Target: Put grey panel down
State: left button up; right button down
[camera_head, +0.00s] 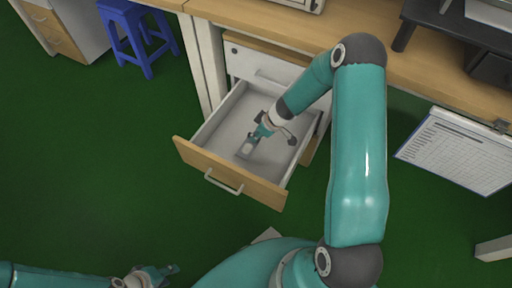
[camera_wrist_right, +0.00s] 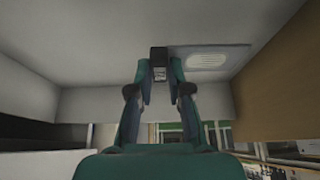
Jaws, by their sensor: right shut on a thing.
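The grey panel (camera_head: 243,155) is a small flat piece with a pale oval patch, low inside the open drawer (camera_head: 238,187). In the right wrist view the panel (camera_wrist_right: 222,50) extends to the right from my fingertips, close to the drawer's pale floor. My right gripper (camera_head: 258,136) reaches down into the drawer and is shut on the panel. In the wrist view its fingertips (camera_wrist_right: 159,66) meet at a dark block at the panel's end. Whether the panel touches the floor is unclear. My left gripper (camera_head: 166,270) is low at the left, away from the drawer, its opening unclear.
The drawer has pale walls and a wooden front with a handle (camera_head: 223,183). The desk top (camera_head: 270,32) is above and behind it. A blue stool (camera_head: 135,35) stands at the back left. A clipboard (camera_head: 460,150) hangs at the right. Green floor is clear at the left.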

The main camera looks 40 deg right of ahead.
jog(key=shift+f+b, duration=2.15)
jog(key=shift+f, duration=0.1)
jog(key=c, duration=1.1)
grip_release()
jog(key=p+v, duration=0.8)
jog(key=v, duration=0.4)
jog(key=shift+p, duration=0.3)
